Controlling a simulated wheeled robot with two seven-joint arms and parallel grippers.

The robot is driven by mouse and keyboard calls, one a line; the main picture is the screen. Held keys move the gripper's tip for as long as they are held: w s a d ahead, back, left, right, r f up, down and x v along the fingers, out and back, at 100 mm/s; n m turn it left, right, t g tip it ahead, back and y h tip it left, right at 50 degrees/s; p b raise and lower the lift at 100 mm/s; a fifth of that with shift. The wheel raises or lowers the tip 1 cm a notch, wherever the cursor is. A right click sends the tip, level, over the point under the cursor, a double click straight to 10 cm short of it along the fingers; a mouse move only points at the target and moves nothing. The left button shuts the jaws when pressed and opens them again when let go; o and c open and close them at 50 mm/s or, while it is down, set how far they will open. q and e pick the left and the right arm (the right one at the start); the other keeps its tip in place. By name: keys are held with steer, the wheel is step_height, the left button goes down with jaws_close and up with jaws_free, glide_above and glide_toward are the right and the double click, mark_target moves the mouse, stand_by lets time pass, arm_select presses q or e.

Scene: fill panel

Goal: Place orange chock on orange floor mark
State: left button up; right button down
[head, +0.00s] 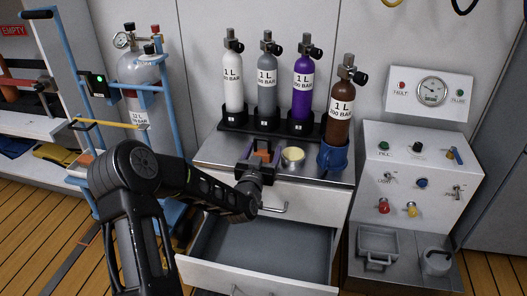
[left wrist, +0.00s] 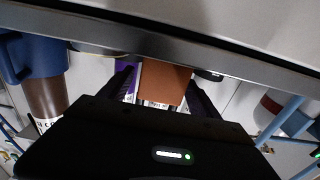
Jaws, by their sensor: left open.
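The orange chock (head: 263,154) is on the metal cabinet top, between the fingers of my left gripper (head: 262,158). In the left wrist view the orange block (left wrist: 165,82) shows between the two dark fingers. My left gripper is open around it; whether a finger touches it I cannot tell. A thin orange line (head: 88,236) shows on the wooden floor at the left, beside a dark strip; whether it is the orange floor mark is unclear. My right gripper is not in view.
A yellow-topped round tin (head: 292,157) stands close to the right of the gripper. A blue cup holds a brown cylinder (head: 340,104); several cylinders stand behind. An open drawer (head: 262,252) juts out below. A blue trolley (head: 160,85) with a grey cylinder stands left.

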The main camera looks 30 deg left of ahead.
arm_select(q)
steer(key=shift+r, duration=0.2)
steer(key=shift+s+d+p, duration=0.1)
steer(key=shift+s+p, duration=0.15)
steer(key=shift+p, duration=0.05)
steer(key=p+v, duration=0.1)
steer(key=v, duration=1)
steer(key=shift+s, duration=0.2)
steer(key=shift+o, duration=0.2)
steer(key=shift+f, duration=0.1)
